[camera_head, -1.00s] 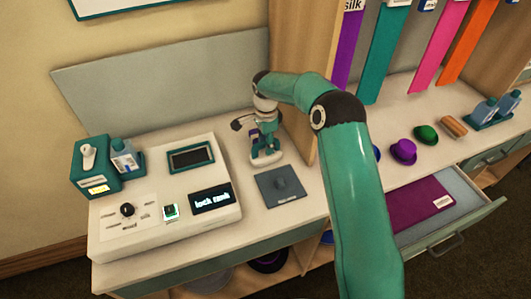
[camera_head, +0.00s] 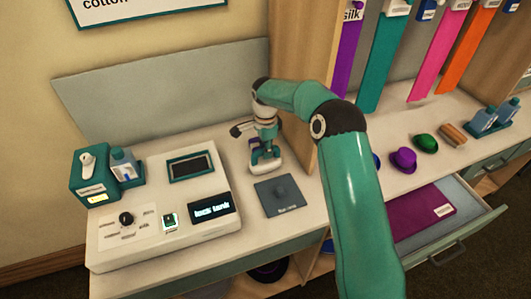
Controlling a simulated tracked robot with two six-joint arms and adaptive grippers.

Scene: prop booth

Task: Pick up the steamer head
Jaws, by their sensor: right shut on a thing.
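My right arm reaches across the counter, and its gripper (camera_head: 264,143) points down at the small white stand (camera_head: 270,166) beside the wooden partition. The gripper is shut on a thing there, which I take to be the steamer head. The fingers and the stand hide most of it, with a dark part (camera_head: 238,130) and a bit of purple showing at the left. I cannot tell whether it is clear of the stand. My left gripper is out of view.
A white console (camera_head: 150,225) with a knob and lit display stands left, with a teal dispenser (camera_head: 92,185) and bottle behind. A grey pad (camera_head: 270,205) lies in front of the stand. Wooden partition (camera_head: 300,110) is close right. Small hats and an open drawer (camera_head: 470,225) are farther right.

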